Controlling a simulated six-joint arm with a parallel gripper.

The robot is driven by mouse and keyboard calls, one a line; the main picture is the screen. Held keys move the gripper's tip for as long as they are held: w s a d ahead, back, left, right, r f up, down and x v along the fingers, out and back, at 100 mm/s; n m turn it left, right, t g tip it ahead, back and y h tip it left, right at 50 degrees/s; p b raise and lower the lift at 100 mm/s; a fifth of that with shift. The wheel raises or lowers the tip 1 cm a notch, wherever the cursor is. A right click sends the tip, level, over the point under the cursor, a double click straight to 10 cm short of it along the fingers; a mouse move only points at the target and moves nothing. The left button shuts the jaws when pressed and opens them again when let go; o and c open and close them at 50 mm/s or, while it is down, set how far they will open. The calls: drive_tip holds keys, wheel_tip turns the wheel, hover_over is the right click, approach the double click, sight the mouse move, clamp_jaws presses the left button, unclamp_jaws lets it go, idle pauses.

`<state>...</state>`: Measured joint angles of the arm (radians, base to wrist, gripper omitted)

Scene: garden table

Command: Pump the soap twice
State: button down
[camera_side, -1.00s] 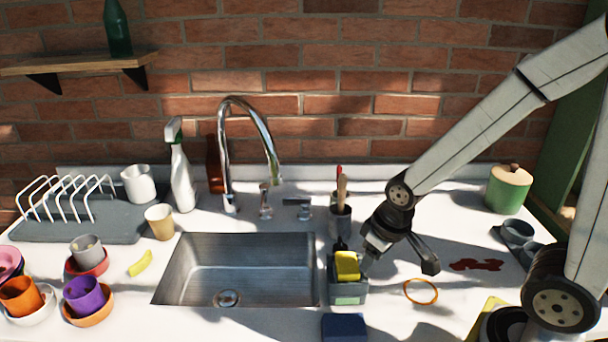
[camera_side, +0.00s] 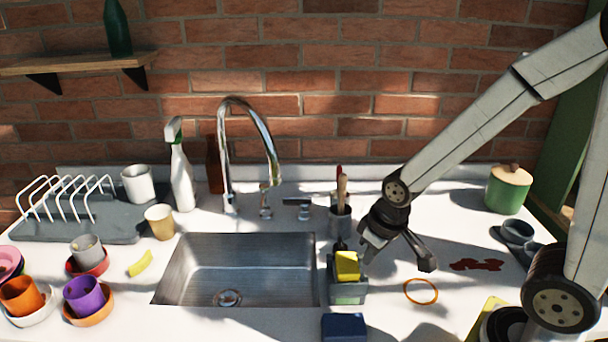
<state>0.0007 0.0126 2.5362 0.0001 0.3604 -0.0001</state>
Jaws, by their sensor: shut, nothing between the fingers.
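A grey caddy (camera_side: 348,293) stands at the sink's right edge and holds a yellow sponge (camera_side: 347,265). A small dark top (camera_side: 341,245) shows just behind the sponge; it may be the soap pump, but its body is hidden. My gripper (camera_side: 365,258) is shut and empty, pointing down just right of the dark top and sponge. I cannot tell whether it touches them. A brown bottle (camera_side: 214,166) stands behind the faucet, partly hidden; I cannot tell whether it has a pump.
The steel sink (camera_side: 200,270) and tall faucet (camera_side: 268,150) are left of my gripper. A utensil holder (camera_side: 340,224) stands close behind. An orange ring (camera_side: 421,291) and red spill (camera_side: 477,265) lie right. A blue block (camera_side: 344,327) sits in front.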

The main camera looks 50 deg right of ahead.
drive_tip(key=w+d+r, duration=0.1)
drive_tip(key=w+r, duration=0.1)
drive_tip(key=w, duration=0.8)
drive_tip(key=w+d+r, duration=0.1)
drive_tip(key=w+r, duration=0.1)
drive_tip(key=w, duration=0.7)
drive_tip(key=v, duration=0.2)
hover_over(265, 186)
drive_tip(key=shift+s+r+m, duration=0.1)
drive_tip(key=shift+m, duration=0.3)
drive_tip(key=shift+s+x, duration=0.2)
drive_tip(key=shift+x, duration=0.7)
drive_tip(key=shift+s+x, duration=0.2)
drive_tip(key=shift+x, duration=0.7)
drive_tip(key=shift+s+x, duration=0.2)
drive_tip(key=shift+x, duration=0.7)
drive_tip(key=shift+s+x, duration=0.15)
drive_tip(key=shift+x, duration=0.6)
drive_tip(key=shift+s+x, duration=0.2)
drive_tip(key=shift+x, duration=0.5)
drive_tip(key=shift+r, duration=0.1)
drive_tip(key=shift+w+v, duration=0.25)
drive_tip(key=shift+v, duration=0.85)
